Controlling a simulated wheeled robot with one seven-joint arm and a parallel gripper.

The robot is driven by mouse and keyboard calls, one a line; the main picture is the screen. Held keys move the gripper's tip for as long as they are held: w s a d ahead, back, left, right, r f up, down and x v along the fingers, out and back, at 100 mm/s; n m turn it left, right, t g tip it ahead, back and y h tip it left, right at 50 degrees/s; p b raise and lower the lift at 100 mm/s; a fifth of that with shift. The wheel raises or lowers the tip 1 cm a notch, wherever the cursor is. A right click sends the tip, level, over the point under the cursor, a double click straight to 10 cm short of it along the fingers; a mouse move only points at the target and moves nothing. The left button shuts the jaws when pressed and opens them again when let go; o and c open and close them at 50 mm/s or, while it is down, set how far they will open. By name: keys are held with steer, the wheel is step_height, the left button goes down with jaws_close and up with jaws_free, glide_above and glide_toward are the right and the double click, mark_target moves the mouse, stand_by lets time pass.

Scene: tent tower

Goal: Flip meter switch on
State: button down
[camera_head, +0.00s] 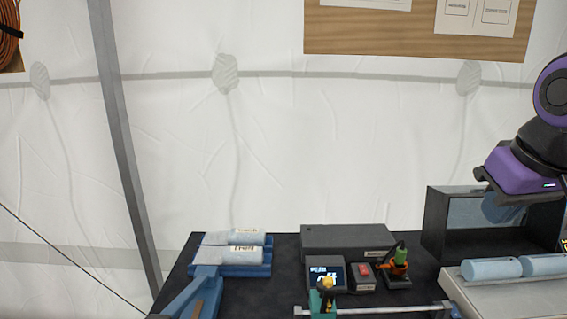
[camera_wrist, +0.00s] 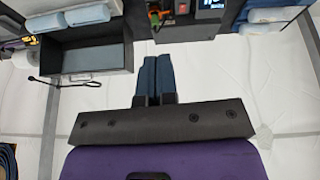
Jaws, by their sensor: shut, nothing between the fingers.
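The meter (camera_head: 326,272) is a dark box with a small lit display on the table. Just right of it is a small dark box (camera_head: 362,279) with a red switch (camera_head: 364,268) on top. Whether the switch is on or off is too small to tell. In the wrist view, the red switch (camera_wrist: 183,9) and the lit display (camera_wrist: 210,4) show at the top edge. My gripper (camera_head: 499,212) is up at the right, in front of the open dark bin and well apart from the switch. Its blue fingers (camera_wrist: 158,60) are together and empty.
A green and orange tool (camera_head: 399,260) stands right of the switch box. A long dark box (camera_head: 347,241) lies behind. An open dark bin (camera_head: 437,225) and pale blue rolls (camera_head: 492,269) are at the right. A metal bar (camera_head: 390,310) crosses the front. Blue holders (camera_head: 232,269) are left.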

steer(key=shift+m+t, duration=0.3)
steer(key=shift+m, duration=0.1)
steer(key=s, duration=0.5)
steer(key=shift+s+d, duration=0.15)
steer(key=shift+d, duration=0.05)
steer(key=w+a+f+g, duration=0.1)
steer(key=w+f, duration=0.1)
steer(key=w, duration=0.8)
steer(key=w+a+f+g, duration=0.1)
steer(key=w+f+g, duration=0.1)
steer(key=w, duration=0.7)
steer(key=w+a+f+g, duration=0.1)
steer(key=w+a+f, duration=0.1)
steer(key=w+f, duration=0.6)
steer(key=w+a+f+g, duration=0.1)
steer(key=w+a+f, duration=0.2)
steer(key=w+f, duration=0.6)
steer(key=shift+f, duration=0.35)
steer(key=shift+f, duration=0.1)
